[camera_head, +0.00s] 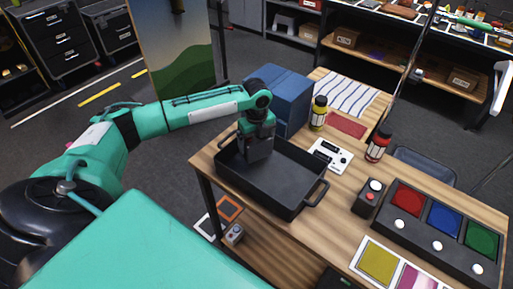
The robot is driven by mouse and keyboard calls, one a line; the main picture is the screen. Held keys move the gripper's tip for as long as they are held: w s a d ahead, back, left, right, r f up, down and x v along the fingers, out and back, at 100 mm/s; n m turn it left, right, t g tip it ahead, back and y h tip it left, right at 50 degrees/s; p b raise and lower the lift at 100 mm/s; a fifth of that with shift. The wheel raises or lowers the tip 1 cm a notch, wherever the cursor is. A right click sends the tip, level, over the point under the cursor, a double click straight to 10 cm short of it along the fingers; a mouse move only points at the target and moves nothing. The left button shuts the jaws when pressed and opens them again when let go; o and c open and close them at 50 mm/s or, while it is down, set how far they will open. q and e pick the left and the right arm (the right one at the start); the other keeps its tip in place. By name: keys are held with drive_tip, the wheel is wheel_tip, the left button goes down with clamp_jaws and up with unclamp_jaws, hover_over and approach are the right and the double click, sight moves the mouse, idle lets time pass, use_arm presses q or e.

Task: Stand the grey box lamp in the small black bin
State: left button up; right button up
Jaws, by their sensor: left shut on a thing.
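The small black bin (295,208) is a shallow, open black tray with side handles, standing on the wooden table. My left gripper (259,139) points down over the back left part of the bin. It is shut on a dark grey boxy thing (259,152), which looks like the grey box lamp. The lamp looks roughly upright, inside or just above the bin. I cannot tell whether its base touches the bin floor. The fingertips blend into the dark grey and are hard to make out. My right gripper is not in view.
A blue box (287,92) stands close behind the bin. A yellow bottle (318,114), white device (331,154) and red bottle (378,144) stand to its right. A small button box (369,197) and a panel of red, blue and green buttons (437,226) lie further right.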

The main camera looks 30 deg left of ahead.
sight(257, 150)
use_arm(q)
drive_tip(key=shift+f, duration=0.25)
wheel_tip(257, 150, down, 3)
drive_tip(key=shift+f+p, duration=0.1)
drive_tip(key=shift+p, duration=0.45)
drive_tip(key=shift+f, duration=0.35)
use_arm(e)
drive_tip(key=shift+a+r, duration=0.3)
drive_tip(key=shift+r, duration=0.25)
use_arm(q)
drive_tip(key=shift+f, duration=0.15)
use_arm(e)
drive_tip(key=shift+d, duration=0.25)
use_arm(q)
drive_tip(key=o, duration=1.1)
drive_tip(key=shift+c, duration=0.2)
drive_tip(key=shift+r, duration=0.45)
wheel_tip(257, 150, up, 11)
drive_tip(key=b, duration=0.3)
drive_tip(key=shift+f+b, duration=0.2)
drive_tip(key=shift+b, duration=0.15)
drive_tip(key=shift+r, duration=0.4)
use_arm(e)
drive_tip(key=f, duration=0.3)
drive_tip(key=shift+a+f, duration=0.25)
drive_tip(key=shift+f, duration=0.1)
